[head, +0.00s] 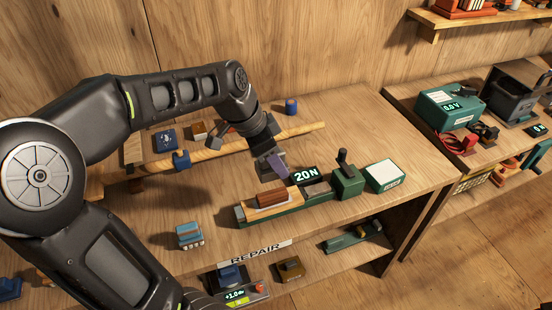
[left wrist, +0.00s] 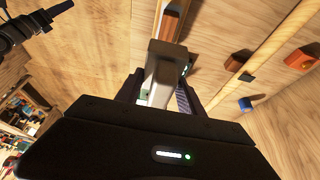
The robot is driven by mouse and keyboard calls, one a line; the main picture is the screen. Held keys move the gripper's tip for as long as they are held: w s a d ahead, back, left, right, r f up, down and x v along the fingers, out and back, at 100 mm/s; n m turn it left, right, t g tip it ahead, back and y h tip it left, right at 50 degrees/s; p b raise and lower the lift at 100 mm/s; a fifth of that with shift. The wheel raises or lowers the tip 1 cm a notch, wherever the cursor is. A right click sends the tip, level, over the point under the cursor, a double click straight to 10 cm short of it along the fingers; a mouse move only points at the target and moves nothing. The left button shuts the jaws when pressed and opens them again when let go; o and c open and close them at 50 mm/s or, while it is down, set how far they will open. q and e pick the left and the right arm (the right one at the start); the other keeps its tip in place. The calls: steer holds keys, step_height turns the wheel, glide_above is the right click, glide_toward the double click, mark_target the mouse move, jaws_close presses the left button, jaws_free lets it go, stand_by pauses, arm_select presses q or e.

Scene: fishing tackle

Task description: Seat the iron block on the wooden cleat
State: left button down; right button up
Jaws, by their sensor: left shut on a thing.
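A red-brown wooden cleat (head: 272,197) lies on a pale wooden board on the green gauge base, in front of its 20 N display. It also shows in the left wrist view (left wrist: 172,22). My left gripper (head: 271,166) is just behind and above the cleat, pointing down. It is shut on a grey block, which I take as the iron block (left wrist: 162,68); in the left wrist view it sits between the two fingers. The block appears apart from the cleat, but the exact gap is unclear. My right gripper is not in view.
A green clamp end (head: 347,180) and a white-topped box (head: 385,175) stand right of the display. A blue striped item (head: 189,235) is at the front left. A long wooden rod (head: 230,145) lies behind. The bench (head: 410,160) is clear at the far right.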

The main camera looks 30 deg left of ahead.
mark_target(263, 166)
arm_select(q)
steer(key=shift+s+f+b, duration=0.1)
steer(key=shift+f+b, duration=2.45)
steer(key=shift+f, duration=0.3)
steer(key=shift+b, duration=0.45)
steer(key=shift+f+b, duration=0.95)
steer(key=shift+f, duration=0.1)
steer(key=c, duration=0.6)
jaws_free()
steer(key=shift+c, duration=0.2)
steer(key=shift+r, duration=0.1)
steer(key=v, duration=0.7)
steer(key=shift+s+a+r, duration=0.1)
steer(key=shift+r, duration=0.25)
